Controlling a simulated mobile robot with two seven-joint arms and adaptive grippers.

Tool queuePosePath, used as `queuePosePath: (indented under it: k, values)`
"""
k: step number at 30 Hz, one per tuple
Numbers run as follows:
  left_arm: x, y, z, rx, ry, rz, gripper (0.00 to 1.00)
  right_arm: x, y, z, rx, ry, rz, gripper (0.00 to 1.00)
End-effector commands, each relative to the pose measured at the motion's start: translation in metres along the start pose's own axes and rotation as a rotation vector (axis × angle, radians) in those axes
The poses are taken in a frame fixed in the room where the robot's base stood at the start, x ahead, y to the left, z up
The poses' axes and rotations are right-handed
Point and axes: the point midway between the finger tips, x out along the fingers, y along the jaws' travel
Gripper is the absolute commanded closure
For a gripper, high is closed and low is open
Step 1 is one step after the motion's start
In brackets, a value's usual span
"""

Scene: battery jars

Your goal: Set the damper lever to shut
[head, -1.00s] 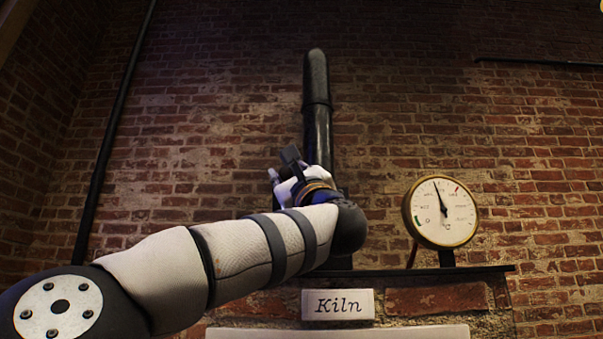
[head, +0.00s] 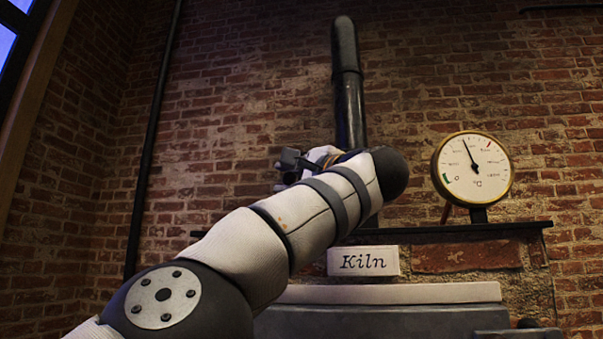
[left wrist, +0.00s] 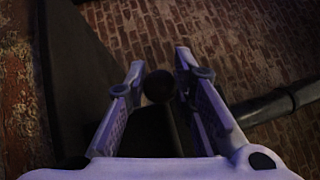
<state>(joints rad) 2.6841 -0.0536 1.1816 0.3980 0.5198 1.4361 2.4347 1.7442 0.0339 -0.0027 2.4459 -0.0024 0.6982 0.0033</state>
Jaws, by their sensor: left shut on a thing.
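The damper lever shows in the left wrist view as a dark round knob (left wrist: 158,87) with a dark shaft running down from it. My left gripper (left wrist: 160,72) is shut on this knob, with one pale finger on each side. In the head view my left gripper (head: 305,163) is at the foot of the black flue pipe (head: 348,95), above the kiln's shelf. My forearm and wrist hide much of the gripper there, and the lever cannot be made out. My right gripper is not in view.
A round dial gauge (head: 473,170) stands right of the pipe on a dark shelf (head: 480,228). A "Kiln" sign (head: 363,261) is below it. A brick wall (head: 240,110) is behind, with a thin black pipe (head: 153,140) at the left.

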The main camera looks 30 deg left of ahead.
Motion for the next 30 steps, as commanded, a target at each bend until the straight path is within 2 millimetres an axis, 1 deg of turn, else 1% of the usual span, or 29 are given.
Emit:
queuePosePath:
  k: [1, 4, 19, 20, 21, 22, 23, 30]
  values:
    - [0.0016, 0.0043, -0.0007, -0.006, 0.000, 0.010, 1.00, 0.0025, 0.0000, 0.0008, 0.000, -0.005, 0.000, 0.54]
    - [0.0041, 0.0071, 0.0007, -0.020, 0.000, 0.023, 1.00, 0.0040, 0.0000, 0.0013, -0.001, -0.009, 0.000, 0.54]
    - [0.0058, 0.0105, 0.0011, -0.032, 0.003, 0.039, 1.00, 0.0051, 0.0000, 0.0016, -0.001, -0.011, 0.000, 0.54]
    - [0.0058, 0.0106, 0.0010, -0.032, 0.003, 0.039, 0.75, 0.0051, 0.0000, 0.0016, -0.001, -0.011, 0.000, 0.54]
    - [0.0058, 0.0107, 0.0008, -0.032, 0.003, 0.039, 0.66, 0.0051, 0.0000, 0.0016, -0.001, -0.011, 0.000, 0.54]
    - [0.0059, 0.0106, 0.0008, -0.032, 0.003, 0.038, 0.59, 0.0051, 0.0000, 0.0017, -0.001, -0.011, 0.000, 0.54]
    - [0.0059, 0.0105, 0.0009, -0.032, 0.003, 0.038, 0.56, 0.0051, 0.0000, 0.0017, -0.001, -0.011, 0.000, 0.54]
    - [0.0061, 0.0091, 0.0019, -0.032, 0.002, 0.035, 0.56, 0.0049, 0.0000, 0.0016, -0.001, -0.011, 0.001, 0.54]
